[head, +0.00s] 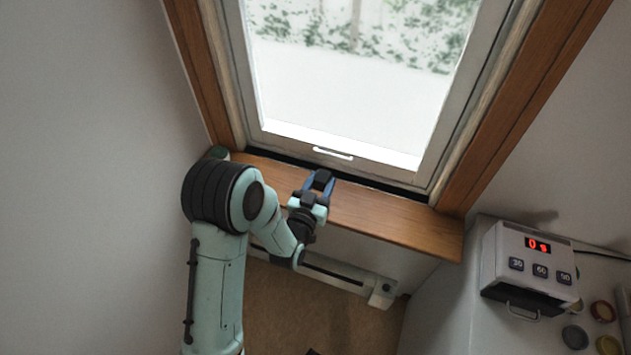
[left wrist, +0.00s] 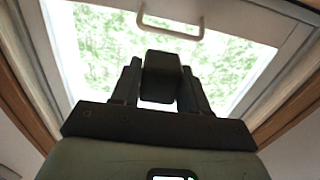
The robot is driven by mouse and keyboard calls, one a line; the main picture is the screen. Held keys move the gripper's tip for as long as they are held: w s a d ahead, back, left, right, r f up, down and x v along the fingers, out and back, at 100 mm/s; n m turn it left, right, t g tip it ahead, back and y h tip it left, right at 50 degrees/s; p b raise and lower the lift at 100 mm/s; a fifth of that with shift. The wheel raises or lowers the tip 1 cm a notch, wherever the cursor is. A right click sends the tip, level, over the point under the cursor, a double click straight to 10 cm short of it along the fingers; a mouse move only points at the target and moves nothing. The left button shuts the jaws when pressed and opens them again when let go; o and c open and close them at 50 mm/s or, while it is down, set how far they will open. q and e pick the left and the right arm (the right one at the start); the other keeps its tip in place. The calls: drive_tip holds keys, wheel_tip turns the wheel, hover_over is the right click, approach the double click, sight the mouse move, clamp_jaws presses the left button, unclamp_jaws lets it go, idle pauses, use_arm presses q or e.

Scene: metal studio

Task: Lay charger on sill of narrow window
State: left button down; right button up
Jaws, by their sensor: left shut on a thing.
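The narrow window has a wooden sill (head: 390,215) below its white frame. My left gripper (head: 319,184) is over the sill, near its back edge by the window. It is shut on a small dark block, the charger (head: 321,176). In the left wrist view the charger (left wrist: 162,76) sits between the two fingers of the gripper (left wrist: 160,90), with the window behind it. I cannot tell whether the charger touches the sill. My right gripper is not in view.
A window handle (head: 333,153) is on the lower frame, just beyond the gripper. A small green thing (head: 218,152) is at the sill's left end. A white timer box (head: 528,268) with red digits stands at the right, near several round lids. The sill's right part is clear.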

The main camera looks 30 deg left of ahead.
use_arm(q)
drive_tip(key=shift+s+a+r+y, duration=0.3)
drive_tip(key=shift+a+r, duration=0.05)
drive_tip(key=shift+a, duration=0.2)
drive_tip(key=shift+f+b, duration=2.15)
drive_tip(key=shift+f, duration=2.45)
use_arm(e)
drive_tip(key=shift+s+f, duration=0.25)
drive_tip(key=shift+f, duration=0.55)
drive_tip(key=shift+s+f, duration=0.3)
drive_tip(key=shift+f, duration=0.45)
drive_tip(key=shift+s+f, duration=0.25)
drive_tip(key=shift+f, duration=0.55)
use_arm(q)
drive_tip(key=shift+c, duration=2.4)
unclamp_jaws()
